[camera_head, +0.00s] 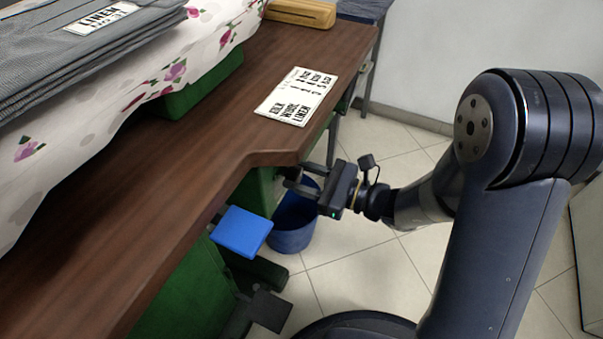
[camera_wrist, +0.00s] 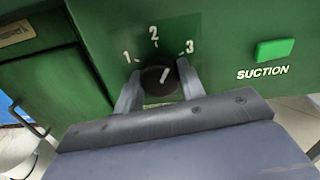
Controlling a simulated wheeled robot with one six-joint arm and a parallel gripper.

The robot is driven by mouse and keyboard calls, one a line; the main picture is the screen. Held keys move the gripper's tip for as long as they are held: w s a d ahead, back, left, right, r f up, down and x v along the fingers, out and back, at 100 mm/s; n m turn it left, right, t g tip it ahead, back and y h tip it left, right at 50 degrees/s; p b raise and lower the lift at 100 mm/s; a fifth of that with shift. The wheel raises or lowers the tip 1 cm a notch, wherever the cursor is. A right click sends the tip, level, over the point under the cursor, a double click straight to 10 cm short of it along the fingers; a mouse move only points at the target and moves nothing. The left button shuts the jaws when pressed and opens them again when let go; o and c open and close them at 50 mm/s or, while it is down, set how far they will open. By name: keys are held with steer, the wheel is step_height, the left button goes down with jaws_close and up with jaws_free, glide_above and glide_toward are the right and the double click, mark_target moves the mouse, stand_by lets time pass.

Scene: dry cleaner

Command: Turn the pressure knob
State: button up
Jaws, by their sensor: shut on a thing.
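A round black knob (camera_wrist: 159,80) sits on a green panel with the numbers 1, 2 and 3 around it. Its white pointer line points up and slightly right, between 2 and 3. My gripper (camera_wrist: 158,88) has one finger on each side of the knob and is shut on it. In the head view my gripper (camera_head: 299,177) reaches left to the green cabinet under the brown tabletop's edge, and the knob is hidden there.
A green SUCTION button (camera_wrist: 274,51) is right of the knob. In the head view a blue pedal (camera_head: 241,231) and a blue bucket (camera_head: 292,238) are below the brown tabletop (camera_head: 190,180). A card (camera_head: 298,95) lies on top. Tiled floor is clear behind.

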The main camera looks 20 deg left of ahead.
steer(key=m+p, duration=0.4)
steer(key=shift+r, duration=0.1)
steer(key=shift+m+p, duration=0.6)
steer(key=shift+m, duration=0.1)
steer(key=o, duration=1)
steer(key=shift+w+d, duration=0.1)
steer(key=d, duration=0.3)
steer(key=d+p, duration=0.1)
steer(key=d, duration=0.3)
steer(key=d+p, duration=0.1)
steer(key=d, duration=0.2)
steer(key=shift+s+d+f, duration=0.25)
steer(key=shift+s+d, duration=0.05)
steer(key=shift+a, duration=0.1)
